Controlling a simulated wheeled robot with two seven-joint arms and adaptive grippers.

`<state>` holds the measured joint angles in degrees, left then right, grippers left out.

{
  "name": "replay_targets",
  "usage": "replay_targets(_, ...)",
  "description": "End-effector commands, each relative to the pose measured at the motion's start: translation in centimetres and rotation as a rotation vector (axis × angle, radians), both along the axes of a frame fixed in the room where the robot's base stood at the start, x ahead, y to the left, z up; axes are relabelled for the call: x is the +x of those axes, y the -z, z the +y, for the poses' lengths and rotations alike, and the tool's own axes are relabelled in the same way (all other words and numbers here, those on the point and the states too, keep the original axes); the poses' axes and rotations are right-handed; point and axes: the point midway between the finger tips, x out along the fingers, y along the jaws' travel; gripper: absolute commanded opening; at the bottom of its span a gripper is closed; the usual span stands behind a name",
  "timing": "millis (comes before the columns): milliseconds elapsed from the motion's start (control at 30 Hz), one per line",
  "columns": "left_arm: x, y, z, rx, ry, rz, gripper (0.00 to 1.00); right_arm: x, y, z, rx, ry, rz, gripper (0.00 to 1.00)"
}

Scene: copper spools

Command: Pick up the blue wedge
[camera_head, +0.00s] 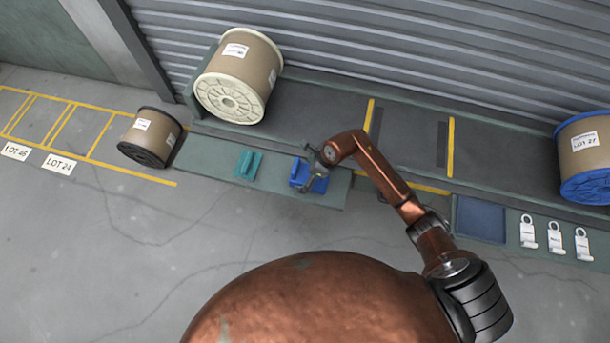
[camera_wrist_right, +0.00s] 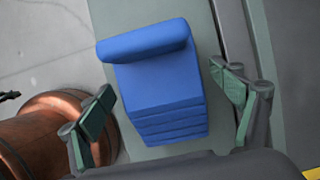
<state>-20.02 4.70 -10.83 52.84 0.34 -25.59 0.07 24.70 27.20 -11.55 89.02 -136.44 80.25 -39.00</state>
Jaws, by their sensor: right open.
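The blue wedge (camera_head: 297,174) lies on a low green-grey ledge (camera_head: 210,166) below the shutter. In the right wrist view the wedge (camera_wrist_right: 158,80) shows a raised bar at one end and a ribbed end nearer the gripper. My right gripper (camera_head: 312,176) is over the wedge and partly hides it in the head view. In the wrist view its two fingers (camera_wrist_right: 165,108) are open, one on each side of the wedge, with gaps showing. My left gripper is not in view.
A teal wedge (camera_head: 248,165) lies left of the blue one. A large cream spool (camera_head: 238,75), a small black-rimmed spool (camera_head: 150,137) and a blue spool (camera_head: 583,155) stand around. A dark blue mat (camera_head: 481,219) and several white tags (camera_head: 555,238) lie at right. The floor in front is clear.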

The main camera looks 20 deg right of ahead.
Motion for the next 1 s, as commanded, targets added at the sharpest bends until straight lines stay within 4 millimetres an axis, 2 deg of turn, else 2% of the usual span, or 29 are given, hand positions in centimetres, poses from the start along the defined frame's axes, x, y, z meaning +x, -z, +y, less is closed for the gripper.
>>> replay_targets(267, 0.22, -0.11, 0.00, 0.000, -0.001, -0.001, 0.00, 0.11, 0.10, 0.04, 0.000, 0.001, -0.002, 0.85)
replay_targets(1000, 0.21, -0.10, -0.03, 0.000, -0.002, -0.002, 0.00, 0.09, 0.11, 0.06, 0.000, 0.000, -0.001, 0.35)
